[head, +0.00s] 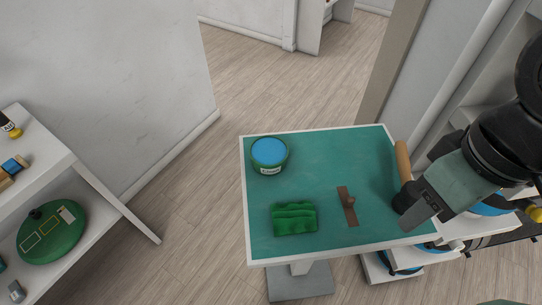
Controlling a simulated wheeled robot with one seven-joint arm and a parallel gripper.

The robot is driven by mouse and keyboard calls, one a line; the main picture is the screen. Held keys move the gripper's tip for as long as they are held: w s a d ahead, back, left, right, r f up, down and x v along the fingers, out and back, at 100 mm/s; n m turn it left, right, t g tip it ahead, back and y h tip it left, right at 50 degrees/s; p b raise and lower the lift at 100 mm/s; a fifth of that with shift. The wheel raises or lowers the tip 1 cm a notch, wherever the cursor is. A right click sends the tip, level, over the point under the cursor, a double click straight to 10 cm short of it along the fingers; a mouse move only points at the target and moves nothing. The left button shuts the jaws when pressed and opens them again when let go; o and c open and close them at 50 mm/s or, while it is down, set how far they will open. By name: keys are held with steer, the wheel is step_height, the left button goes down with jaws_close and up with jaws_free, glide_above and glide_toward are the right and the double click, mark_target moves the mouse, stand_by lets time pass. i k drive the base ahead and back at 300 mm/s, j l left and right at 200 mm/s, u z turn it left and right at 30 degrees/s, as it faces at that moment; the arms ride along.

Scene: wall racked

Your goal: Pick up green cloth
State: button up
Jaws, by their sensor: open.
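The green cloth (294,218) lies folded on the front left part of the small green-topped table (325,165) in the head view. My gripper (409,212) is over the table's right edge, well to the right of the cloth and apart from it. Its jaws are open, though the gap between the fingers is hard to see from this angle. Nothing shows between them.
A tub with a blue lid (269,153) stands at the table's back left. A wooden handle (403,160) is at the right edge. A white shelf (90,180) stands left; floor between is clear.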

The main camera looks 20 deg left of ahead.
mark_target(289, 218)
steer(key=k+j+z, duration=0.2)
steer(key=j, duration=0.2)
steer(key=j+z, duration=0.15)
steer(key=j, duration=0.2)
steer(key=k+j+z, duration=0.2)
steer(key=k+j, duration=0.05)
steer(key=j, duration=0.1)
